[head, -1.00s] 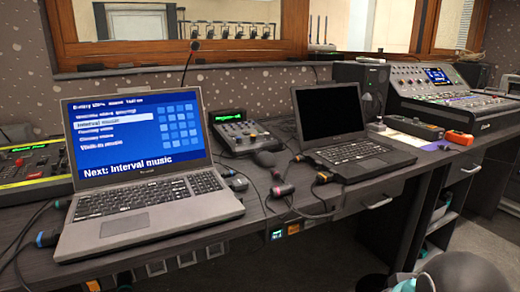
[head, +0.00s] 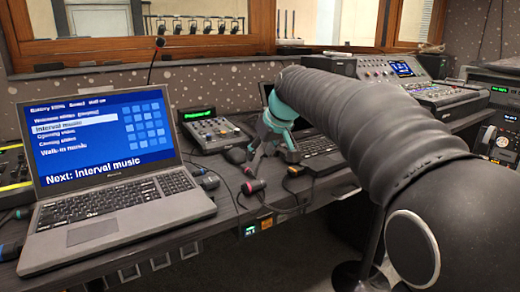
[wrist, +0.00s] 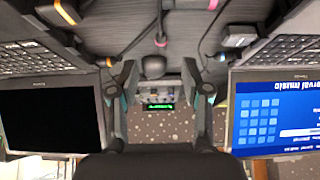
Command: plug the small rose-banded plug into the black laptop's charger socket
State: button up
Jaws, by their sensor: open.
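A small dark plug with a rose band (head: 252,187) lies on the desk between the two laptops, its cable running toward the front edge. In the wrist view its rose band (wrist: 160,40) shows at top centre, beyond the fingertips. The black laptop (head: 318,142) stands open behind my arm, partly hidden; its dark screen (wrist: 48,120) fills the left of the wrist view. I cannot make out its charger socket. My gripper (head: 271,157) is open and empty, in front of the black laptop, apart from the plug. Its spread fingers (wrist: 160,76) show in the wrist view.
A grey laptop (head: 110,200) with a blue screen stands at left. A plug with an orange band (head: 295,170) lies near the black laptop. A rounded dark object (head: 236,156) and a small mixer (head: 212,132) are behind the rose-banded plug. Loose cables cross the desk.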

aim_at(249, 169)
jog(key=shift+w+a+r+b+x, duration=0.1)
jog(key=shift+b+x, duration=0.35)
jog(key=shift+x, duration=1.15)
jog(key=shift+w+a+r+b+x, duration=0.1)
jog(key=shift+b+x, duration=0.3)
jog(key=shift+x, duration=1.15)
jog(key=shift+w+a+r+b+x, duration=0.1)
jog(key=shift+b+x, duration=0.35)
jog(key=shift+x, duration=1.15)
jog(key=shift+d, duration=0.1)
grip_shut()
jog(key=shift+r+p, duration=2.15)
jog(key=shift+r, duration=0.35)
jog(key=shift+f, duration=0.1)
